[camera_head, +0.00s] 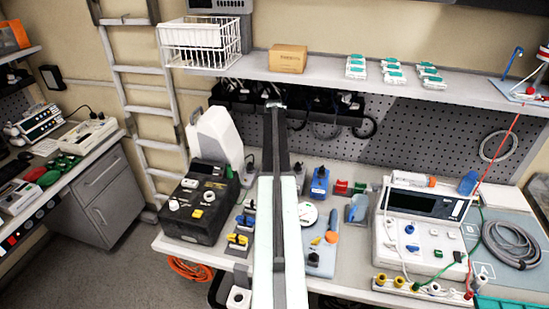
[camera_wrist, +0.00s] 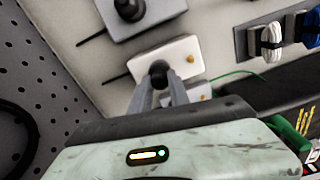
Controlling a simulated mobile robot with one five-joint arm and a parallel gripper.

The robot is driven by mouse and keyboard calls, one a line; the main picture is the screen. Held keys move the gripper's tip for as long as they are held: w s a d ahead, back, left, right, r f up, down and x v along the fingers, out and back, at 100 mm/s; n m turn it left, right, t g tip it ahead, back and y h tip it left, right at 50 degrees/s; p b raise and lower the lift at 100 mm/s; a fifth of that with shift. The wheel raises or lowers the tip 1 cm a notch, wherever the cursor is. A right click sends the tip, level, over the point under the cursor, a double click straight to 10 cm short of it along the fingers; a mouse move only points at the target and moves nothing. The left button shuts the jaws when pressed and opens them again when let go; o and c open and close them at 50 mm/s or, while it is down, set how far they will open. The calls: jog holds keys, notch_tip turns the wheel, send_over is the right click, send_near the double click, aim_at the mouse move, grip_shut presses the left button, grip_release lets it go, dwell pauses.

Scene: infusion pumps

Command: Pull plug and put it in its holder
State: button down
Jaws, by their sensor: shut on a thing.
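In the wrist view, my gripper (camera_wrist: 162,80) is shut on a black plug (camera_wrist: 158,68). The plug stands on a white box (camera_wrist: 184,53) with a small yellow dot, and it looks still seated there. A dark cord or rod runs out from the box's left side. In the head view my own arm hides the gripper, the plug and this box. I cannot tell which part is the plug's holder; a grey block with a similar black knob (camera_wrist: 130,9) sits beside the white box.
Grey holders with a white cord bundle (camera_wrist: 270,42) stand at the wrist view's right, by a thin green wire (camera_wrist: 232,77). Pegboard (camera_wrist: 25,75) lies at left. In the head view, a black device (camera_head: 197,205) and a white pump (camera_head: 425,232) flank my arm under a shelf (camera_head: 400,84).

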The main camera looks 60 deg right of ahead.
jog(key=shift+f, duration=0.15)
jog(key=c, duration=0.7)
grip_release()
jog(key=shift+o, duration=0.2)
notch_tip(320, 180, up, 7)
jog(key=p, duration=0.7)
